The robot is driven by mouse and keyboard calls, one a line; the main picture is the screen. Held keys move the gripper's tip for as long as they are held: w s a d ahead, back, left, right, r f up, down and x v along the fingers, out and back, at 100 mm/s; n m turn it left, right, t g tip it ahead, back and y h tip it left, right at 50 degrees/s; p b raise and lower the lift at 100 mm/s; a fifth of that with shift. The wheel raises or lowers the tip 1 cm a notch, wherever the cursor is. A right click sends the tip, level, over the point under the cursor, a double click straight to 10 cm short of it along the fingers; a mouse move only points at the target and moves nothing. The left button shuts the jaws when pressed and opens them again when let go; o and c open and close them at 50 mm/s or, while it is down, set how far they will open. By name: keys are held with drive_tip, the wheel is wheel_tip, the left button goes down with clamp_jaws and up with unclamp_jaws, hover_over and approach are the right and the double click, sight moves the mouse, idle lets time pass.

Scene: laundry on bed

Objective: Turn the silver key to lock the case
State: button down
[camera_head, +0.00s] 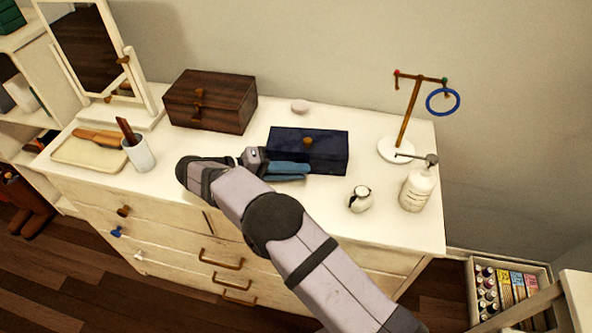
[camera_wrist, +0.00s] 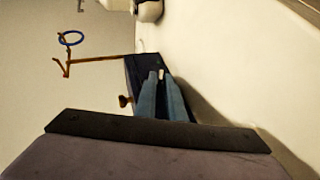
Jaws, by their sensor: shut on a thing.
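The dark navy case (camera_head: 325,150) sits on the white dresser top with its lid down and an orange-brown knob (camera_head: 308,141) on it. In the wrist view the case (camera_wrist: 134,70) lies just beyond my fingertips. My gripper (camera_head: 305,172) is low at the case's front side, its blue fingers pointing right. In the wrist view my gripper (camera_wrist: 161,80) has its fingers close together around a small pale silver piece, the key (camera_wrist: 160,74), at the case's front. Most of the key is hidden by the fingers, and its turn angle cannot be told.
A brown wooden box (camera_head: 212,100) stands behind left, with a white cup (camera_head: 139,154) and tray (camera_head: 75,153) farther left. A small round jar (camera_head: 360,199), a pump bottle (camera_head: 416,190) and a stand with a blue ring (camera_head: 404,115) are right.

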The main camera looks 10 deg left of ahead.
drive_tip(key=c, duration=1.9)
unclamp_jaws()
drive_tip(key=shift+c, duration=0.2)
drive_tip(key=shift+a, duration=0.1)
drive_tip(key=b+v, duration=0.1)
drive_tip(key=v, duration=0.4)
drive_tip(key=shift+b, duration=0.4)
drive_tip(key=shift+v, duration=1.05)
